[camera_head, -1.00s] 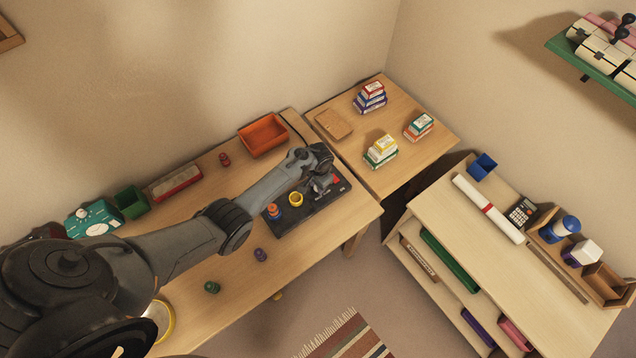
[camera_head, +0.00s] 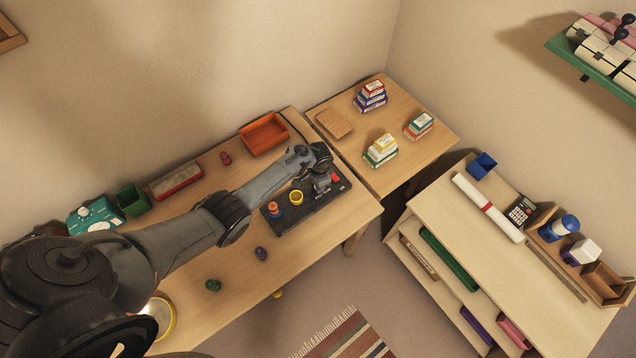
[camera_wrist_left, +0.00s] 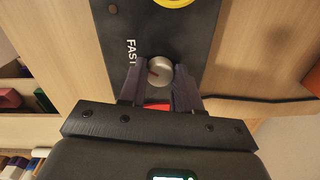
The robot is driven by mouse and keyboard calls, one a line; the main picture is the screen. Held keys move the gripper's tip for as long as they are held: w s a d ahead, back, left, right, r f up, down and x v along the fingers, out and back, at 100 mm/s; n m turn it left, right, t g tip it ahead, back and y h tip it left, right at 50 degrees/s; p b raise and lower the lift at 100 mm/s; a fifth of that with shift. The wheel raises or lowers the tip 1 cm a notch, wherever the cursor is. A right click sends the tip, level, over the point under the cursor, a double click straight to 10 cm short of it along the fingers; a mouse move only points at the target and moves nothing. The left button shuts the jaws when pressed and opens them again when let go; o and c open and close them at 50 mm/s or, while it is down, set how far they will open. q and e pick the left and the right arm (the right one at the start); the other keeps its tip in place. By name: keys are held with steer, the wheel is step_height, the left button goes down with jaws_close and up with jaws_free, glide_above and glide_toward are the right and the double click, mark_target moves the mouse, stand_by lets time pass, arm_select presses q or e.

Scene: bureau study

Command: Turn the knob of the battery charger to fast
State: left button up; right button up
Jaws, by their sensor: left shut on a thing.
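The battery charger (camera_head: 309,208) is a black slab on the desk, with a yellow ring and a red patch on top. In the left wrist view its dark top (camera_wrist_left: 185,28) carries a round silver knob (camera_wrist_left: 160,71) with a reddish pointer mark. The white word FAST is printed left of the knob, and the mark lies on the knob's left part. My left gripper (camera_head: 322,188) reaches over the charger's right half. In the wrist view its dark fingers (camera_wrist_left: 159,80) are shut on the knob, one on each side. My right gripper is not in view.
An orange tray (camera_head: 264,134) is behind. Small purple (camera_head: 261,253) and green (camera_head: 212,285) pieces stand in front. A side table (camera_head: 430,143) with stacked boxes adjoins the desk.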

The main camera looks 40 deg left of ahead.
arm_select(q)
steer(key=o, duration=1.1)
steer(key=shift+c, duration=0.2)
steer(key=shift+r, duration=0.55)
step_height(320, 180, up, 10)
steer(key=p, duration=0.2)
steer(key=shift+d+f, duration=0.15)
steer(key=shift+d, duration=0.05)
steer(key=shift+s, duration=0.15)
